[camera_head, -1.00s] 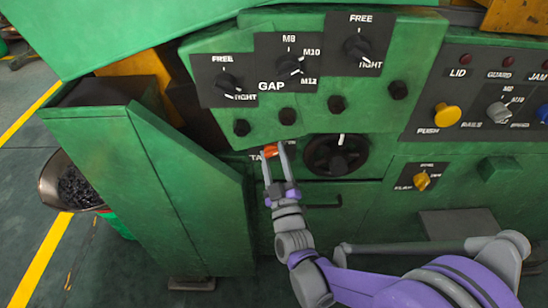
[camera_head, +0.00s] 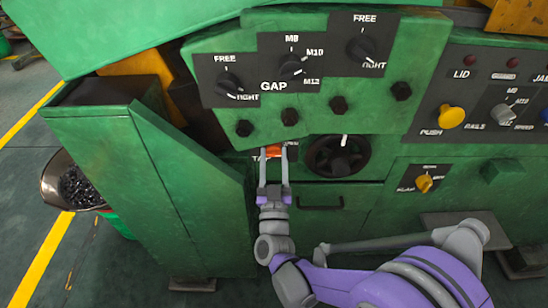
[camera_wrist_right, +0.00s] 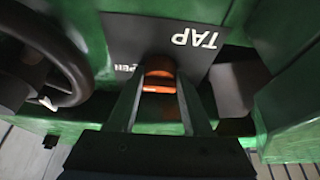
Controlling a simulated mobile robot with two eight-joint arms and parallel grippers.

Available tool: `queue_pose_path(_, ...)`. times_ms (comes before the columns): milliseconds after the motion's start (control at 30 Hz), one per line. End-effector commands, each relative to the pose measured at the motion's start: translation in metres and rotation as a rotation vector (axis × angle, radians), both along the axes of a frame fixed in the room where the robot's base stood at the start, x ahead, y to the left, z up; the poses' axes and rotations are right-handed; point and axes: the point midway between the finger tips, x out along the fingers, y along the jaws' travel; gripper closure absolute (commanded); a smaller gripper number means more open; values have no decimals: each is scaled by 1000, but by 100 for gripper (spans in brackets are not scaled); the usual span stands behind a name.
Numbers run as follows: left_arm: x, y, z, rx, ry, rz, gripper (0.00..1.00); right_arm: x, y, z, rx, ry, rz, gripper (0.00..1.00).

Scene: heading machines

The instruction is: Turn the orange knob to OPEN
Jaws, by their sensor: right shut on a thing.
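The orange knob (camera_head: 274,151) sits on the green machine front, on a black plate marked TAP, below the GAP panel. My right gripper (camera_head: 274,157) reaches up to it from below, with one finger on each side, shut on it. In the right wrist view the orange knob (camera_wrist_right: 158,75) shows between the fingertips. The word OPEN beside it is partly hidden there and reads upside down. The fingers cover much of the plate in the head view, so the knob's exact pointing is hard to tell. My left gripper is not in view.
A black handwheel (camera_head: 338,157) is close to the right of the knob. A green chute (camera_head: 150,190) stands to the left. Black selector dials (camera_head: 228,84) are above, and a yellow push knob (camera_head: 451,117) is further right. A drawer handle (camera_head: 320,203) is below right.

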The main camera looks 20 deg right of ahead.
Motion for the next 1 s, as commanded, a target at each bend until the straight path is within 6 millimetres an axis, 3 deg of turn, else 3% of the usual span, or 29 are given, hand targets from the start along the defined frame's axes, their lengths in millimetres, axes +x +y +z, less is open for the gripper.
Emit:
queue_pose_path(333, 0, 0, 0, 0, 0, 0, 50, 0, 0, 0, 1, -1, -1, 100)
queue_pose_path(367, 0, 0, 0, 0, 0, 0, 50, 0, 0, 0, 1, -1, 0, 45)
queue_pose_path(500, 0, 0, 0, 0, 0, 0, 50, 0, 0, 0, 1, -1, 0, 20)
queue_pose_path(833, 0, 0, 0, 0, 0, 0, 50, -2, 1, -1, 1, 0, 0, 20)
queue_pose_path(1000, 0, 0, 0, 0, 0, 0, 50, -21, 7, -9, 1, -1, 3, 20)
